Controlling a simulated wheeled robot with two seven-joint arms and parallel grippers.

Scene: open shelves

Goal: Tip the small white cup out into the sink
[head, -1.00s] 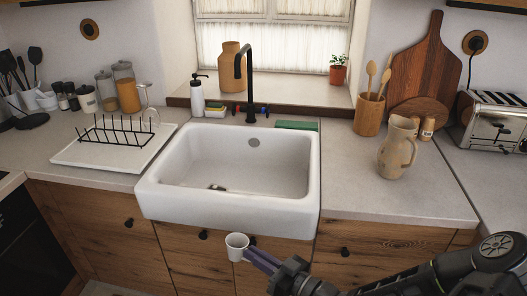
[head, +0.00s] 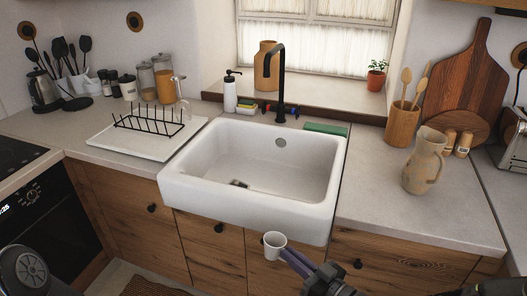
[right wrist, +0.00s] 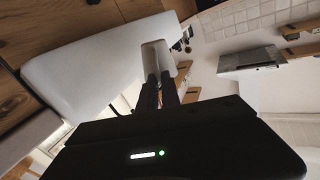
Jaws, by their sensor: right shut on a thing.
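The small white cup (head: 273,245) is held by my right gripper (head: 290,256), whose fingers are shut on its right side. The cup looks roughly upright, slightly tilted, in front of the sink's front wall and below its rim in the head view. Its contents cannot be made out. In the right wrist view the cup (right wrist: 156,56) is at the tips of my fingers (right wrist: 158,82). The white sink (head: 262,205) is set in the counter, its basin open and empty apart from a dark drain piece. My left gripper is not in view.
A black tap (head: 281,80) stands behind the sink. A dish rack (head: 150,122) on a white tray (head: 120,146) is left of the sink. A beige jug (head: 424,162) stands on the right counter. A green sponge-like block (head: 325,129) lies at the sink's back right corner.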

